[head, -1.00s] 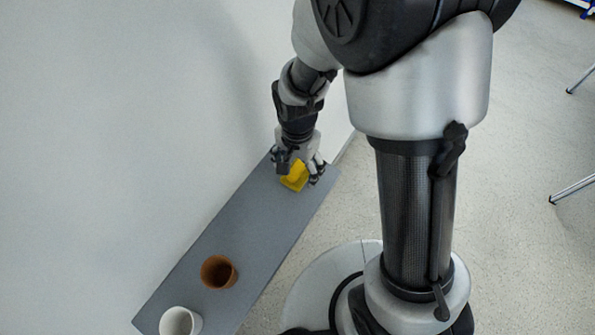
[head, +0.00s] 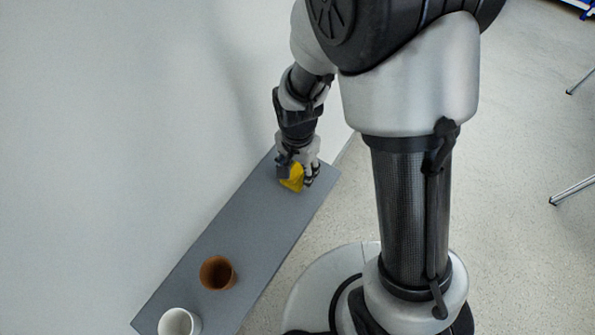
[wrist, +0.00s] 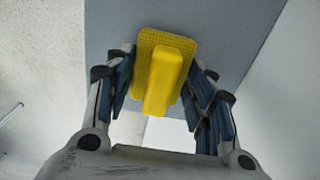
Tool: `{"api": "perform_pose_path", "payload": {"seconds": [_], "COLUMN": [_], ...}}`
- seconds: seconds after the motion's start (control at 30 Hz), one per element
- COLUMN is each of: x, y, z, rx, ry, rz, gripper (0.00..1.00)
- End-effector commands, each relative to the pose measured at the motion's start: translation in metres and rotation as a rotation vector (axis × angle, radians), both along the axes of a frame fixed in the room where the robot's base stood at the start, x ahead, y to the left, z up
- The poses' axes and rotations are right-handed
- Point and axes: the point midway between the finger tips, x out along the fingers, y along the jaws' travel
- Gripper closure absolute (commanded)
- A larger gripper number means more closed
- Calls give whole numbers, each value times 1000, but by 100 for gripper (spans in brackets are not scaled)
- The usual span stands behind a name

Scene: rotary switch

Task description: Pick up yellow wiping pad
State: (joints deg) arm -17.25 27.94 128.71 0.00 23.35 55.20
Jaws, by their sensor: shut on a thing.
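The yellow wiping pad (head: 291,178) is at the far end of the grey shelf (head: 235,232) in the head view. In the wrist view, the yellow wiping pad (wrist: 165,72) shows a flat base with a raised ridge along its middle. My gripper (head: 297,175) is shut on it, with its fingers at the pad's two sides. In the wrist view, my gripper (wrist: 163,80) has a finger on the left and on the right of the pad. I cannot tell whether the pad touches the shelf.
A brown pot (head: 217,273) and a white cup (head: 179,322) stand on the near part of the shelf. A white wall (head: 110,130) runs along the shelf's left side. The shelf between the pad and the brown pot is clear.

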Motion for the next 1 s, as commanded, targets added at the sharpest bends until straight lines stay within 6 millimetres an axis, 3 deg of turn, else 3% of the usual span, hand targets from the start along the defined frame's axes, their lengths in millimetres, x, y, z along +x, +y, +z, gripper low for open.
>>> {"api": "perform_pose_path", "payload": {"seconds": [0.37, 0.57, 0.77, 1.0], "x": [0, 1, 2, 2], "y": [0, 0, 1, 0], "z": [2, 20, 64, 136], "rx": [0, 1, 2, 2], "ry": [0, -3, -7, -7], "rz": [0, 0, 0, 0], "gripper": [74, 74, 74, 74]}}
